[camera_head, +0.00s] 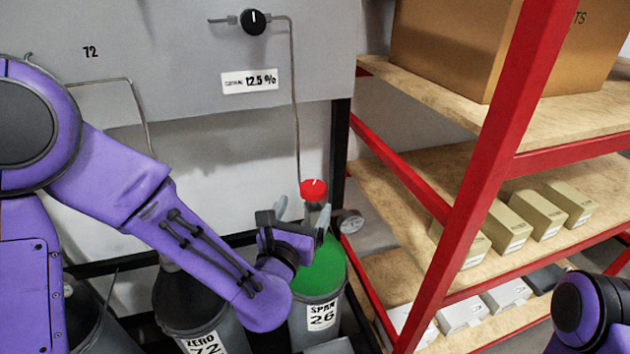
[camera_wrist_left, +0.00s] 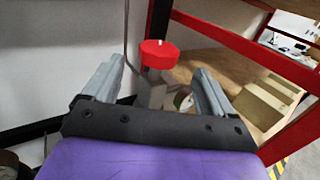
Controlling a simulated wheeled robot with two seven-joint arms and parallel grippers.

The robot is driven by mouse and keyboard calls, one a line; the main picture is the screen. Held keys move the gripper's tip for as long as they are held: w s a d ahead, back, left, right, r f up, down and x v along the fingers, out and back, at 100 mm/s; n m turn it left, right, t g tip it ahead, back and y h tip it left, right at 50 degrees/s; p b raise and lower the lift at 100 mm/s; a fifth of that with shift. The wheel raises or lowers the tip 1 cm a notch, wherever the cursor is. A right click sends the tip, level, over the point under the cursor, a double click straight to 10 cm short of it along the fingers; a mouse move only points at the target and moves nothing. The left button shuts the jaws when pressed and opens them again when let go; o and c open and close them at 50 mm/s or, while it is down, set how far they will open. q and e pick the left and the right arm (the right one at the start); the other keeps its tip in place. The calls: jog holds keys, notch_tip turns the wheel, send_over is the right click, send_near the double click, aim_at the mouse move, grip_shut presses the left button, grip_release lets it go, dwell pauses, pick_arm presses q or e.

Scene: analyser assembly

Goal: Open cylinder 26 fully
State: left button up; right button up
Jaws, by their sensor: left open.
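Cylinder 26 (camera_head: 324,277) has a green top and a "SPAN 26" label. It stands upright in the lower middle of the head view. Its red valve knob (camera_head: 313,189) with a white mark sits on top of the valve stem. My left gripper (camera_head: 300,207) is open just in front of and below the knob. In the left wrist view the red knob (camera_wrist_left: 159,54) shows beyond and between the two open fingers (camera_wrist_left: 158,85), and no contact is visible. Part of the cylinder's neck is hidden behind my gripper. The fingers of my right gripper are not visible.
A dark cylinder labelled "ZERO 72" (camera_head: 190,305) stands left of it. A pressure gauge (camera_head: 351,222) sits right of the valve. A thin pipe (camera_head: 294,100) rises to the panel. A red-framed shelf (camera_head: 480,170) with boxes stands close on the right.

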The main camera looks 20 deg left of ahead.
aim_at(307, 187)
pick_arm(q)
jog(key=w+p, duration=0.1)
jog(key=w, duration=0.8)
jog(key=shift+w+f+p, duration=0.1)
jog(key=shift+w+p, duration=0.15)
jog(key=shift+p, duration=0.1)
jog(key=c, duration=0.9)
jog(key=shift+c, duration=0.2)
jog(key=shift+a+y, duration=0.1)
jog(key=shift+y, duration=0.2)
